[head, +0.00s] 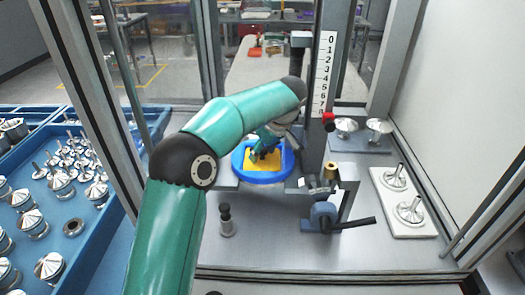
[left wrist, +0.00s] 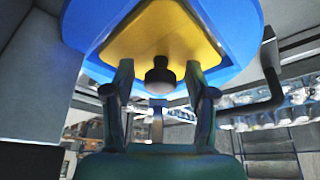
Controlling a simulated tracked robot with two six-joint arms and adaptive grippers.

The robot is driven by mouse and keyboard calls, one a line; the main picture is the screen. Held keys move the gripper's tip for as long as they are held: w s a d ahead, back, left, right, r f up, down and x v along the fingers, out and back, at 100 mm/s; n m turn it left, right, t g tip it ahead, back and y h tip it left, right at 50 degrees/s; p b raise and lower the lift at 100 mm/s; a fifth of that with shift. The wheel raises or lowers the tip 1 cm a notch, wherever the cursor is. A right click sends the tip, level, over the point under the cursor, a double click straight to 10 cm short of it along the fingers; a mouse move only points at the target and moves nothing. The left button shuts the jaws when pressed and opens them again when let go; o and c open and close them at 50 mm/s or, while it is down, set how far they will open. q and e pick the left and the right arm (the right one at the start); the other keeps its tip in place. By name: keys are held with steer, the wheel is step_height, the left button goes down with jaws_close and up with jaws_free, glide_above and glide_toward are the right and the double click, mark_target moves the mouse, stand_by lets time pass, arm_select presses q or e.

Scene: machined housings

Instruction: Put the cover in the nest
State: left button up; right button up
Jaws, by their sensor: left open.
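A yellow plate (head: 262,160) lies within a round blue dish (head: 262,177) in the middle of the metal bench. I cannot tell for sure which part is the cover and which the nest. In the left wrist view the yellow plate (left wrist: 160,32) shows with a black knob (left wrist: 160,76) at its near side, and the blue dish (left wrist: 84,22) surrounds it. My left gripper (head: 266,148) is over the yellow plate, partly hidden by its own arm. In the left wrist view its open fingers (left wrist: 160,85) stand on either side of the knob, with gaps. My right gripper is not in view.
A scale post (head: 325,75) rises just right of the dish. A blue clamp with a dark handle (head: 325,215) and a black-topped post (head: 226,218) stand nearer. Metal parts sit on a white plate (head: 420,228) at right. A blue tray (head: 88,240) of parts lies left.

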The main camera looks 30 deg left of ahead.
arm_select(q)
steer(key=p+v, duration=0.1)
steer(key=v, duration=1.1)
steer(key=shift+s, duration=0.15)
